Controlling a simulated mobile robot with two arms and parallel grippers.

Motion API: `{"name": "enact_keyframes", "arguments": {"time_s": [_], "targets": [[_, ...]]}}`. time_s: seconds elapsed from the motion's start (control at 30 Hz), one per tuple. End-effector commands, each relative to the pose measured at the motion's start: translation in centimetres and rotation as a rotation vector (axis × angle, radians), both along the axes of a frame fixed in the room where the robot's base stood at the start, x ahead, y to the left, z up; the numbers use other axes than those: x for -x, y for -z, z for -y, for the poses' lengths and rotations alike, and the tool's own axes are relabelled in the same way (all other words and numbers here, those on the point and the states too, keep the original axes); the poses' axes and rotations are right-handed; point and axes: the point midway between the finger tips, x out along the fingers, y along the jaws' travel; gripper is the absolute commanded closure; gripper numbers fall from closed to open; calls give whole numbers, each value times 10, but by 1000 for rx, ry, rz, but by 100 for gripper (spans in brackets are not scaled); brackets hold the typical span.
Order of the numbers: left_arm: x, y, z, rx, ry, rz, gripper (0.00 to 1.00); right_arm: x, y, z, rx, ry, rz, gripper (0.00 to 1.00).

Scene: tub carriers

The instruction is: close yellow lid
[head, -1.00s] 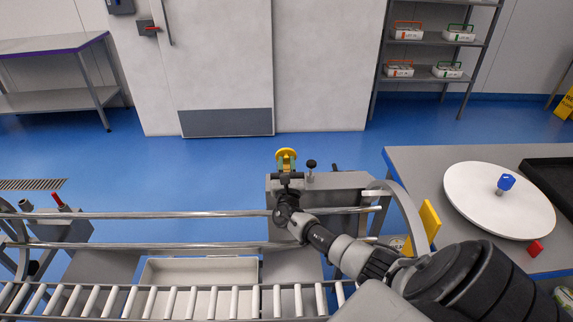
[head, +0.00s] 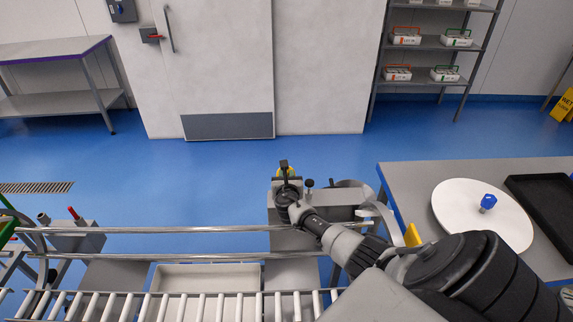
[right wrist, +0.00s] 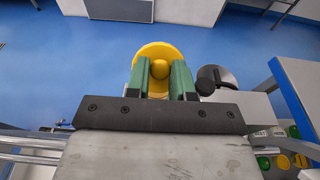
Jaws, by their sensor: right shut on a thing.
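The yellow lid (right wrist: 158,52) is a round disc with a round knob (right wrist: 159,69) in the right wrist view. My right gripper (right wrist: 161,76) is shut on the knob, its green fingers on either side. In the head view the gripper (head: 284,167) hides most of the yellow lid (head: 291,173), beyond the steel rails. What lies under or behind the lid cannot be seen. My left gripper is not in view.
A white tray (head: 205,278) lies behind the rollers (head: 190,306). A black knob (head: 309,183) stands beside my right gripper. The grey table (head: 400,178) at right holds a white disc (head: 465,215) and a black tray (head: 545,197).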

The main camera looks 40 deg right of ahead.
Motion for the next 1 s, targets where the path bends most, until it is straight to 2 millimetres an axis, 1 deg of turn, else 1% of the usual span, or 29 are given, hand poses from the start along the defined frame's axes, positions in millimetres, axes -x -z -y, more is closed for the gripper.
{"name": "enact_keyframes", "arguments": {"time_s": [0.03, 0.2, 0.53, 0.77, 0.87, 1.0], "targets": [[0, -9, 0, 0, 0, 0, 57, -2, -6, 1, -23, 1, -23, 100], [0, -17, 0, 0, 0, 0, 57, -7, -6, 6, -98, 0, -115, 100], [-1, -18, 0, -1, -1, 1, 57, -17, -4, 16, -245, 2, -293, 100], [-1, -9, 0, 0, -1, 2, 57, -24, -1, 22, -354, 3, -420, 100], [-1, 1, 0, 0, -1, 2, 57, -28, 2, 24, -403, 2, -477, 100], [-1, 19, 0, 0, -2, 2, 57, -32, 6, 27, -470, 2, -555, 100]]}}
